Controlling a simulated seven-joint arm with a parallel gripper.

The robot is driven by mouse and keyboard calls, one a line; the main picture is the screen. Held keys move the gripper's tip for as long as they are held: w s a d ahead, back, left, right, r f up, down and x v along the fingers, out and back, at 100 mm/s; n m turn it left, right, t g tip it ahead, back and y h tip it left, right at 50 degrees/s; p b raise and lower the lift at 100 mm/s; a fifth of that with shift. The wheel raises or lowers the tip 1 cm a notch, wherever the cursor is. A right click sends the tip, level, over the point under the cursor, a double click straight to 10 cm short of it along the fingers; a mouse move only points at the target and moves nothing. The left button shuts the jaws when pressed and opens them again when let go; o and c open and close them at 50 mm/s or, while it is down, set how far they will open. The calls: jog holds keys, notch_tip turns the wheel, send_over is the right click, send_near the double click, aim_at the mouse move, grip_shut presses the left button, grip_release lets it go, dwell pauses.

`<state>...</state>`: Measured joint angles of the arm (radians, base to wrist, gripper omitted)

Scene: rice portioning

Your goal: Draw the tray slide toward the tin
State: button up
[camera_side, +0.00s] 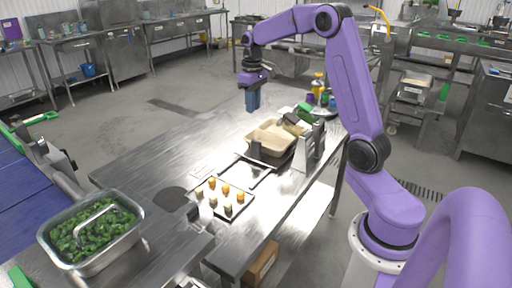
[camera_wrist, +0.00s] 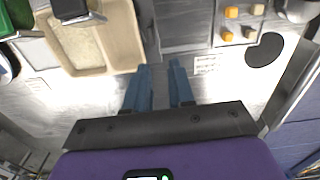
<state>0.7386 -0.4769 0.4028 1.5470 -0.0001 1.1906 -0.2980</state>
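My gripper (camera_side: 253,100) hangs over the far part of the metal table, above the surface and apart from everything. In the wrist view its two blue fingers (camera_wrist: 160,66) stand apart with nothing between them. A flat metal slide (camera_side: 246,174) lies mid-table, between a beige tray (camera_side: 271,139) and a small tray (camera_side: 238,210) of food pieces. In the wrist view the slide (camera_wrist: 185,24) is at top centre, beyond the fingertips. A metal tin (camera_side: 125,240) of green leaves with a handled utensil stands at the near left. Which part is the slide's grip is unclear.
A dark round disc (camera_side: 171,199) lies left of the small tray. An upright metal bracket (camera_side: 311,147) stands beside the beige tray. Bottles (camera_side: 318,87) and dark objects crowd the far right end. The table's left far part is clear.

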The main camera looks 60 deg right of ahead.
aim_at(256, 141)
jog(key=f, duration=0.6)
jog(key=d+f, duration=0.1)
jog(key=f, duration=0.4)
jog(key=d+f, duration=0.1)
jog(key=f, duration=0.5)
jog(key=shift+f, duration=0.3)
jog(key=shift+c, duration=0.3)
jog(key=shift+a, duration=0.1)
grip_shut()
